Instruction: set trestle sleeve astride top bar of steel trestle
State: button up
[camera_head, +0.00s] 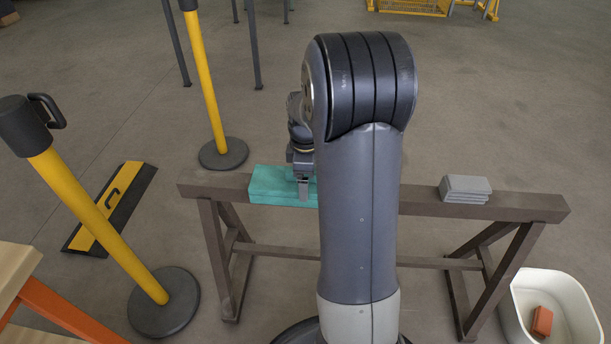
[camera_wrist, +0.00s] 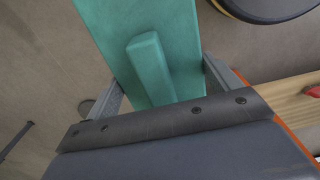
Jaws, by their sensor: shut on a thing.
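The trestle sleeve (camera_head: 270,180) is a teal block lined up along the left part of the top bar in the head view. In the wrist view the sleeve (camera_wrist: 182,50) has a raised rib along its top and lies between my fingers. My gripper (camera_head: 304,185) points down and is shut on the sleeve. The brown steel trestle (camera_head: 420,203) stands across the head view. The sleeve hides the bar behind and under it, so I cannot tell whether it rests on the bar or hangs just above. My arm hides the sleeve's right end.
Grey stacked slabs (camera_head: 465,189) lie on the bar at right. A white tub (camera_head: 520,310) with an orange-red block (camera_head: 542,322) stands at lower right. Yellow posts (camera_head: 208,80) with round bases and a yellow-black board (camera_head: 108,208) stand or lie at left. A wooden table edge (camera_head: 20,270) is at lower left.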

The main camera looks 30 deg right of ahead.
jog(key=o, duration=0.8)
jog(key=shift+o, duration=0.2)
notch_tip(320, 180, up, 11)
jog(key=p, duration=0.3)
jog(key=shift+f, duration=0.1)
jog(key=shift+f, duration=0.1)
notch_tip(320, 180, down, 10)
jog(key=shift+r+b, duration=0.1)
jog(key=shift+b, duration=1.1)
